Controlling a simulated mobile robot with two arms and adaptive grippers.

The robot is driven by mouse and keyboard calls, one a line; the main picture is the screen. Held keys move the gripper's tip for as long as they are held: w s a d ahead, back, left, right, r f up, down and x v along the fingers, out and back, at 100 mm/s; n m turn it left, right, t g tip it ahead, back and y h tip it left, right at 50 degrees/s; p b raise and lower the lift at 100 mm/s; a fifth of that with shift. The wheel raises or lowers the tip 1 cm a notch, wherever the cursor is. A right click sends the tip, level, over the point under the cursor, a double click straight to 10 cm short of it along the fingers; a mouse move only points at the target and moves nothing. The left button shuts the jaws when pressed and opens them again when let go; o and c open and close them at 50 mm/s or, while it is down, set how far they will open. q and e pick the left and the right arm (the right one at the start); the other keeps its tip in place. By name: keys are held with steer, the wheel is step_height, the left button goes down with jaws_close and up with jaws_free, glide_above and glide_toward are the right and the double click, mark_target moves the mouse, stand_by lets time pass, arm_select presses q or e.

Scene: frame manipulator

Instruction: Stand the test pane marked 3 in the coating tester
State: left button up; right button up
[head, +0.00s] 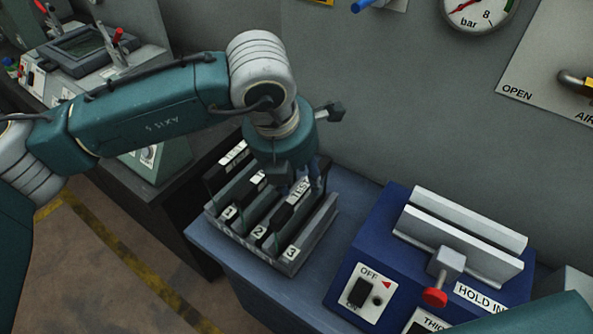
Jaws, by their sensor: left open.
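The test pane marked 3 (284,214) is a dark pane with a black grip and a white TEST label. It stands in the rack (318,229), in the slot behind the number 3. My left gripper (302,184) is open and points down over the far end of this pane. Its fingertips are partly hidden, and I cannot tell whether they touch the pane. The coating tester (374,236) is a blue box on the right with two pale metal bars on top and an empty-looking gap between them. My right gripper is out of view.
Similar panes stand in the rack's slots 1 (228,183) and 2 (252,196), close beside pane 3. A red-tipped knob (435,297) sticks out from the tester's front. A wall with a pressure gauge (478,8) rises behind. Bare blue bench (318,274) lies between rack and tester.

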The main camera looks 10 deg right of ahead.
mark_target(302, 188)
arm_select(q)
steer(key=b+x, duration=0.4)
steer(key=x, duration=0.1)
steer(key=shift+f, duration=0.15)
steer(key=shift+w+d+f+b, duration=0.15)
steer(key=shift+f+b, duration=0.25)
steer(key=shift+b, duration=0.35)
jaws_close()
steer(key=shift+r, duration=0.25)
